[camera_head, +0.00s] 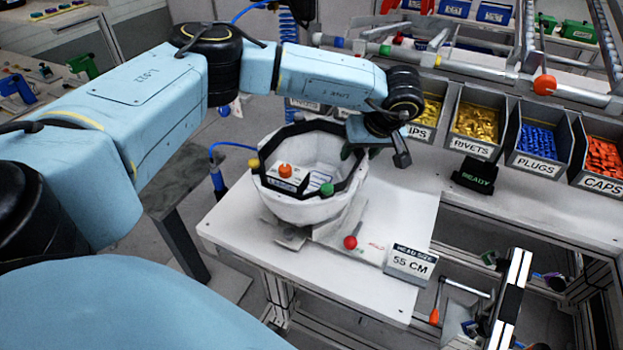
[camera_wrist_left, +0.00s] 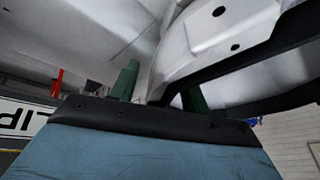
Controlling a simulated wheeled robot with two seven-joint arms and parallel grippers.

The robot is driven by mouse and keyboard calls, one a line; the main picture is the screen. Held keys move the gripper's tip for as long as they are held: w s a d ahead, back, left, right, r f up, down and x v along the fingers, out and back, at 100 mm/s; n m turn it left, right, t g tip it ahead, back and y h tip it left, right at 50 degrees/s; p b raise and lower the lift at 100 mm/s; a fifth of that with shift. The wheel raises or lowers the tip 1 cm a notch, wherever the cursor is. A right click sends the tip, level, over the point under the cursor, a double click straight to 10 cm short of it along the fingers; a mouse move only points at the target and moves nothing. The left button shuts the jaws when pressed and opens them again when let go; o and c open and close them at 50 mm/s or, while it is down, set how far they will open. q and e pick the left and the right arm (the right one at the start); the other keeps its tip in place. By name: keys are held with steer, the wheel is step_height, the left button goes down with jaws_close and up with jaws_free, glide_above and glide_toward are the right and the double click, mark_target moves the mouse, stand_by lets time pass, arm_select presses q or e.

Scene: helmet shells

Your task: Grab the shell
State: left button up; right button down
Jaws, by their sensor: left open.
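The white helmet shell (camera_head: 297,207) sits open side up on the white table, with a dark rim band and a label inside. In the left wrist view its pale wall (camera_wrist_left: 220,35) with dark holes and its black edge fill the upper right. My left gripper (camera_head: 349,151) is at the shell's far right rim, pointing toward it. Its two green fingers (camera_wrist_left: 160,88) stand apart. The shell's edge seems to lie between them, but contact is not clear. The fingertips are partly hidden by the gripper body and the shell. My right gripper is out of view.
A head size sign (camera_head: 408,264) and a red-knobbed part (camera_head: 350,242) stand right of the shell on the white table (camera_head: 375,290). Labelled bins of rivets (camera_head: 478,124), plugs (camera_head: 538,143) and caps (camera_head: 602,150) line the back right. A black READY block (camera_head: 474,173) sits before them.

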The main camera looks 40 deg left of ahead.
arm_select(q)
steer(key=shift+x, duration=0.95)
steer(key=shift+c, duration=0.4)
jaws_close()
